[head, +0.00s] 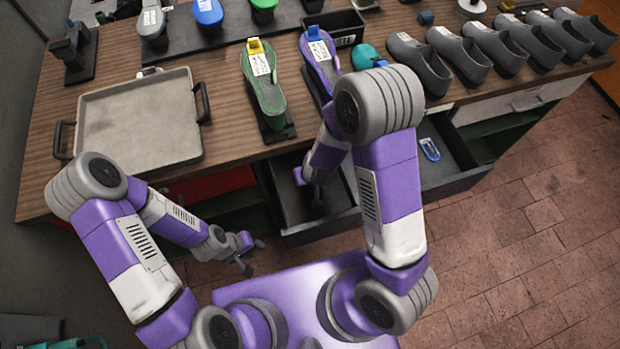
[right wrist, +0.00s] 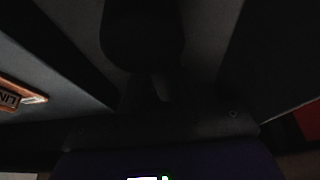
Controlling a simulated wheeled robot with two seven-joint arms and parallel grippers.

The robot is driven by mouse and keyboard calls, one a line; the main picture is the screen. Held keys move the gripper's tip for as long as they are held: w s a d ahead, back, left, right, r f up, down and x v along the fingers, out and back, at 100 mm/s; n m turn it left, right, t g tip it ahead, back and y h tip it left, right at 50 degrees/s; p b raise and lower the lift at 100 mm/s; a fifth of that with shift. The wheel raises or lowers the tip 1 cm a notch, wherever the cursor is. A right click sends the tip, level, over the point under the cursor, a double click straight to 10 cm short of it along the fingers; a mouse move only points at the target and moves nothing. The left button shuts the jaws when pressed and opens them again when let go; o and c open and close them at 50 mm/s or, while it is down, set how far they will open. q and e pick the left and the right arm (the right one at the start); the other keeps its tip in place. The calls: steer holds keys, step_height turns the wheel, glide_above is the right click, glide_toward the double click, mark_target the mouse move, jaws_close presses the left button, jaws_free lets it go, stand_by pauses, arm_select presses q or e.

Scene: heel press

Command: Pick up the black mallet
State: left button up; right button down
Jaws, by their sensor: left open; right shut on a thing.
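The black mallet (right wrist: 142,30) shows in the right wrist view as a dark, rounded shape at the top middle, very dim against the drawer. My right gripper (head: 311,190) reaches down into the open drawer (head: 345,212) below the bench front. It is shut on the mallet; the exact grip is lost in shadow. In the head view the mallet is mostly hidden by my right arm and the dark drawer. My left gripper (head: 252,257) is open and empty, in front of the bench and left of the drawer.
The bench (head: 230,95) carries a grey tray (head: 140,122) at left, a green shoe last (head: 264,85), a purple one (head: 320,60) and several grey shoes (head: 420,64) at right. Another open drawer part holds a blue item (head: 429,149). The brick floor (head: 530,230) is clear.

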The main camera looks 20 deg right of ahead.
step_height(320, 180, up, 7)
steer(key=p, duration=0.4)
steer(key=d+b, duration=0.2)
steer(key=d, duration=1.5)
steer(key=shift+s+d+f+b, duration=0.1)
steer(key=shift+d+f+b, duration=0.05)
steer(key=shift+d+b, duration=0.2)
steer(key=shift+d, duration=0.2)
steer(key=shift+s, duration=0.1)
